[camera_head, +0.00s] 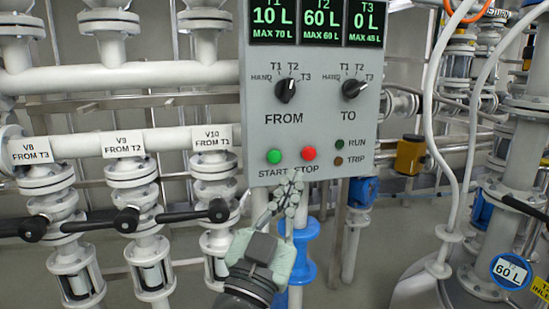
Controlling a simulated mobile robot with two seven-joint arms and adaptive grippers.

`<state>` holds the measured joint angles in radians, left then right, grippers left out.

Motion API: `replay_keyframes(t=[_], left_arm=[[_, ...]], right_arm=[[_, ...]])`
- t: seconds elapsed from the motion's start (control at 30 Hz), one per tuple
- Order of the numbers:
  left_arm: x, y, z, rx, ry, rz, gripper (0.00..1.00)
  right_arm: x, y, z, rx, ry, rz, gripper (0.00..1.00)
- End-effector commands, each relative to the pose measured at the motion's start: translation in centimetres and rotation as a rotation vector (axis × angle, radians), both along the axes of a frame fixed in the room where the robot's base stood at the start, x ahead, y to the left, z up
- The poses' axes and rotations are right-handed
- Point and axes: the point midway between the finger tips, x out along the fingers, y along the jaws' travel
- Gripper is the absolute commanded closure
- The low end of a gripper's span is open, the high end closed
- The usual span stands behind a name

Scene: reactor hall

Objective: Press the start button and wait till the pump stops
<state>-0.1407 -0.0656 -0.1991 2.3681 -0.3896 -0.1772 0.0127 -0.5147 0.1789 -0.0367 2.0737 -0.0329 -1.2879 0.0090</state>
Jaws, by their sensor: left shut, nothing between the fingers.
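The grey control panel (257,120) hangs in the upper middle of the head view. Its green START button (274,157) is at the lower left, beside the red STOP button (309,153). My left gripper (292,180) is shut and empty, with its fingertips just below and between the two buttons in the picture; I cannot tell whether it touches the panel. The displays read T1 10 L, T2 60 L and T3 0 L. The FROM knob (286,90) and TO knob (355,87) sit above. The RUN lamp (339,143) and TRIP lamp (339,160) look dark. My right gripper is not in view.
Valves labelled V8 (30,150), V9 (117,145) and V10 (213,138) with black handles stand at the left. White pipes and a pale hose (431,110) fill the right. A 60 L gauge (510,271) shows at the lower right.

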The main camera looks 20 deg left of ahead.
Motion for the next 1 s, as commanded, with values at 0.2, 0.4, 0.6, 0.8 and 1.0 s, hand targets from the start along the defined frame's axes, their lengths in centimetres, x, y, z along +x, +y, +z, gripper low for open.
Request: replay_keyframes(t=[0.2,0.4,0.6,0.8,1.0], left_arm=[[1.4,0.8,0.0,0.005,-0.001,0.001,1.00],[3.8,2.5,0.0,0.006,0.000,0.002,1.00],[5.9,3.9,0.1,0.004,0.000,0.001,1.00],[7.1,4.7,0.0,0.002,0.001,0.000,1.00],[7.3,4.9,0.0,0.001,0.001,0.001,1.00]], right_arm=[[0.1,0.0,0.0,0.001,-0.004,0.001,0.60],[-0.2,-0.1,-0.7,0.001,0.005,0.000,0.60],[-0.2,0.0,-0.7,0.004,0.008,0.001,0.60],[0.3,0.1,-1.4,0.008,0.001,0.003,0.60],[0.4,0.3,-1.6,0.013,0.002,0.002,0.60]])
